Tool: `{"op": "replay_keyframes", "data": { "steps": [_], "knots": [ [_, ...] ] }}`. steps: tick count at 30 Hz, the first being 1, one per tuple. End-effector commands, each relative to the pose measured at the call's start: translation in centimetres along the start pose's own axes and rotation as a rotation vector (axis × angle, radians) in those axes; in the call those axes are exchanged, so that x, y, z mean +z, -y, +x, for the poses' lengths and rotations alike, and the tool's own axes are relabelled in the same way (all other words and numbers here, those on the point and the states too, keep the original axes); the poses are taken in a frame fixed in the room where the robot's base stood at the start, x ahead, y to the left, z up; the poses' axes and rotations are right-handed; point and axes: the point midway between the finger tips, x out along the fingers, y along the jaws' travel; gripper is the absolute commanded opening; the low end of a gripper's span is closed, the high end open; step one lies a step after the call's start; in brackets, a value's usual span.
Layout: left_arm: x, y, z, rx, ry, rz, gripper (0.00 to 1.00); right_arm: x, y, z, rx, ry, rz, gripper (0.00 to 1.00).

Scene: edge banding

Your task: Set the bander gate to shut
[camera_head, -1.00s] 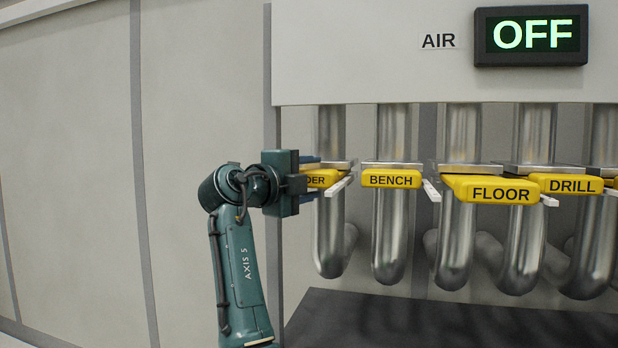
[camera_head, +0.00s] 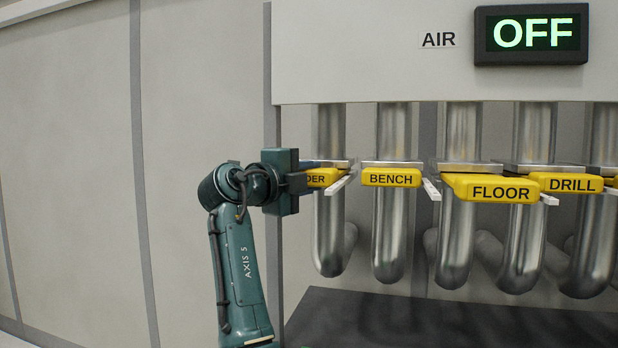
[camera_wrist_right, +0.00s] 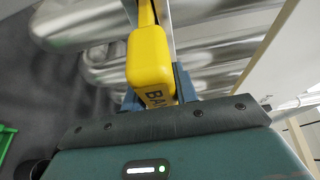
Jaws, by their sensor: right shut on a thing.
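The bander gate has a yellow handle (camera_head: 325,178), the leftmost in the row. In the head view only the end of its label, "DER", shows beside my gripper. My right gripper (camera_head: 309,178) is at this handle from the left, with its blue fingers closed on it. In the right wrist view the yellow handle (camera_wrist_right: 150,62) with the letters "BA" sits between the blue fingers. My left gripper is in neither view.
To the right are the BENCH (camera_head: 391,178), FLOOR (camera_head: 499,189) and DRILL (camera_head: 572,184) handles on steel pipes. The FLOOR handle looks nearer than its neighbours. An AIR display (camera_head: 531,35) above reads OFF. A dark surface (camera_head: 420,320) lies below the pipes.

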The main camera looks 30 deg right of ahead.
Motion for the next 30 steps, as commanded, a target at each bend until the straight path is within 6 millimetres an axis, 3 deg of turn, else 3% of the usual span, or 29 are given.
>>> {"op": "replay_keyframes", "data": {
  "steps": [8,17,18,25,30],
  "knots": [
    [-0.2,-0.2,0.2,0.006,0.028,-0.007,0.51,1.3,0.2,3.2,-0.001,-0.002,-0.003,0.00],
    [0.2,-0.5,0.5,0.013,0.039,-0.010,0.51,1.4,0.1,3.5,-0.002,0.002,0.001,0.00],
    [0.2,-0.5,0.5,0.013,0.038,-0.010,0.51,1.4,0.1,3.5,-0.002,0.003,0.002,0.31],
    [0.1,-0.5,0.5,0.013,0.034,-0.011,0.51,1.4,0.1,3.5,-0.001,0.001,0.001,0.50],
    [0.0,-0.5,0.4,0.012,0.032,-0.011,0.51,1.4,0.0,3.4,0.000,0.000,0.001,0.51]
  ]
}}
